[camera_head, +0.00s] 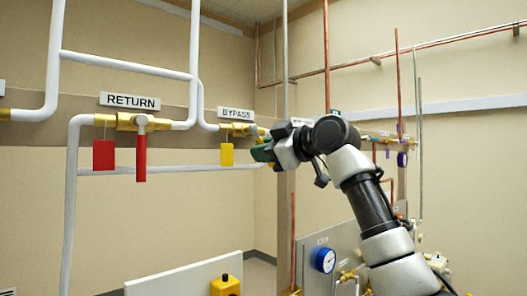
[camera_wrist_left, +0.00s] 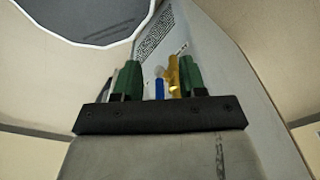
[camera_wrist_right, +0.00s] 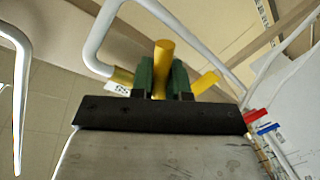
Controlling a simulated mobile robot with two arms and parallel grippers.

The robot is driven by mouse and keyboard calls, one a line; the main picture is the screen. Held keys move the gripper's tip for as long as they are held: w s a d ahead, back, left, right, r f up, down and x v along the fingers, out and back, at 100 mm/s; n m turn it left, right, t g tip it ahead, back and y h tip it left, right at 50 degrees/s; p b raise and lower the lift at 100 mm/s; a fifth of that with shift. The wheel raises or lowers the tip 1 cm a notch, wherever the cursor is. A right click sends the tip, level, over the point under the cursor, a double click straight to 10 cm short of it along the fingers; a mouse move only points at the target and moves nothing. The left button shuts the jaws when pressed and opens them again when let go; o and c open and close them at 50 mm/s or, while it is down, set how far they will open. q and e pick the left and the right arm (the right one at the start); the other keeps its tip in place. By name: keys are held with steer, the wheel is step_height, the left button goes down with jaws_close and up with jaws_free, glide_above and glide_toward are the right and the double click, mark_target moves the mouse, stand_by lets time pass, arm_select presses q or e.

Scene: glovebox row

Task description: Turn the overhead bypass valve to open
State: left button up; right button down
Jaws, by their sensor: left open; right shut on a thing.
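The bypass valve has a brass body (camera_head: 240,129) on the white overhead pipe, under the BYPASS label (camera_head: 236,113). A yellow tag (camera_head: 227,154) hangs below it. My right gripper (camera_head: 262,153) is at the valve's right side. In the right wrist view its green fingers are shut on the yellow valve handle (camera_wrist_right: 162,62). In the head view my gripper hides the handle. My left gripper (camera_wrist_left: 158,82) is open, with nothing held, and shows only in its own wrist view.
The RETURN valve (camera_head: 130,122) with a red handle (camera_head: 141,155) and red tag (camera_head: 103,155) is to the left. Copper pipes (camera_head: 326,60) and a panel with a blue gauge (camera_head: 323,260) are right. A low panel (camera_head: 180,280) carries a yellow box (camera_head: 225,286).

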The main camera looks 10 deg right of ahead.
steer(key=c, duration=1.1)
jaws_free()
steer(key=b+v, duration=0.6)
steer(key=v, duration=0.5)
steer(key=shift+c, duration=0.4)
